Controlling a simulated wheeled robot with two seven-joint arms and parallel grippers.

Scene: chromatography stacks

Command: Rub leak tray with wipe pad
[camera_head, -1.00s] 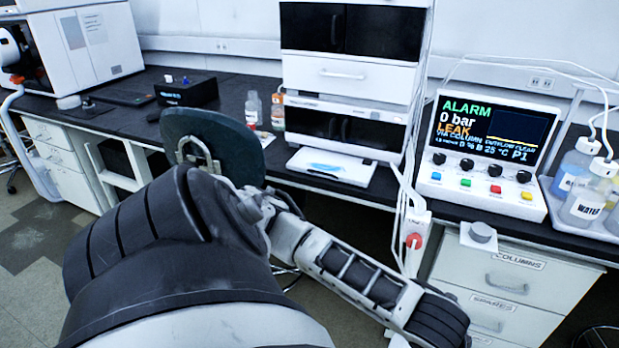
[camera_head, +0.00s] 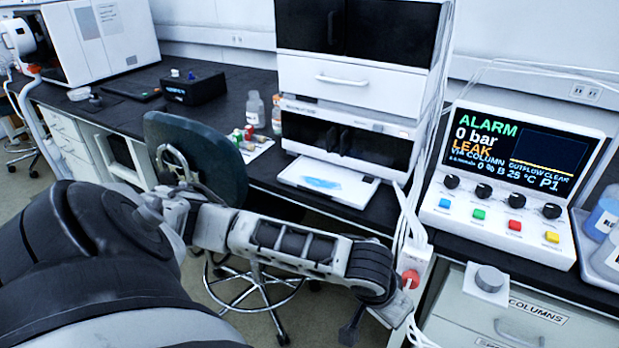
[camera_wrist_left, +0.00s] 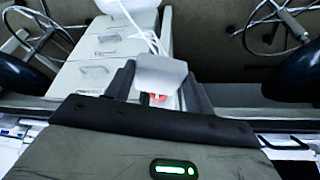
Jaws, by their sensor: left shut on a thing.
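The leak tray (camera_head: 360,190) is a white, flat tray sticking out at the bottom of the instrument stack in the head view. A blue puddle (camera_head: 322,183) lies on it. In the left wrist view my left gripper (camera_wrist_left: 158,88) is shut on a pale, flat wipe pad (camera_wrist_left: 160,72), held between its dark fingers. In the head view my left arm reaches across below the tray, and the pad cannot be made out there. The gripper is low, in front of the bench and apart from the tray. My right gripper is not in view.
A control box (camera_head: 505,190) shows ALARM and LEAK. A red-buttoned white fixture (camera_head: 412,275) with cables stands right of my forearm. A dark chair (camera_head: 185,150) stands left of the tray.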

